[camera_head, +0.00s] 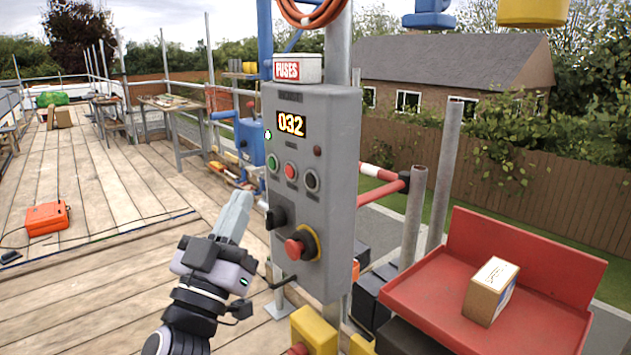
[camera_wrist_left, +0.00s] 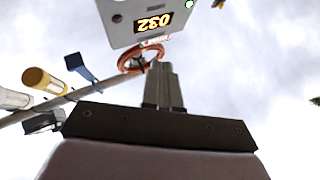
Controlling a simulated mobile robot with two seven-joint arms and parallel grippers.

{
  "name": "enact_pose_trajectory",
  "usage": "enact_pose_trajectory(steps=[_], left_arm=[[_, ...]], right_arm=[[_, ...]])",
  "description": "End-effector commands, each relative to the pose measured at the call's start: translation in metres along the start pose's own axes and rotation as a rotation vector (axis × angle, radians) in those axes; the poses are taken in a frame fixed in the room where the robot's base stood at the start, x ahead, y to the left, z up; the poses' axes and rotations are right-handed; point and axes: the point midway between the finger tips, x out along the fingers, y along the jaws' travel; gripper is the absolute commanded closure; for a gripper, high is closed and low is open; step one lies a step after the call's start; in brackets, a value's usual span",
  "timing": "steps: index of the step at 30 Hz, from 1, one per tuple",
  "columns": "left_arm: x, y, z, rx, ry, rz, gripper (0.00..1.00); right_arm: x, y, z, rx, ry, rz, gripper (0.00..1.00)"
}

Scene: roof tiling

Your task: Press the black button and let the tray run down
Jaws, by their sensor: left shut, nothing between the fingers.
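A grey control box (camera_head: 337,200) stands upright, with an orange display reading 032. My right gripper is out of view.
A black rotary switch (camera_head: 276,217) and a red mushroom knob (camera_head: 298,246) sit lower on the control box. A cable hangs below it. An orange case (camera_head: 46,218) lies on the plank deck (camera_head: 100,275). The deck left of my arm is mostly clear.

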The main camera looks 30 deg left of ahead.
Motion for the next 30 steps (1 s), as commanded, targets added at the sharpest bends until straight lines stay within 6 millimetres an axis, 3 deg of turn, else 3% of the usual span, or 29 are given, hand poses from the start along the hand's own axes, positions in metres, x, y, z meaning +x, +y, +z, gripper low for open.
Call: enact_pose_trajectory(steps=[10, 30], left_arm=[[0.006, 0.004, 0.004, 0.000, 0.000, 0.000, 1.00], [0.059, 0.043, 0.044, -0.001, -0.001, -0.001, 1.00]], right_arm=[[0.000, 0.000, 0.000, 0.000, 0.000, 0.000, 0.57], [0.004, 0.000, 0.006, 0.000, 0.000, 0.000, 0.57]])
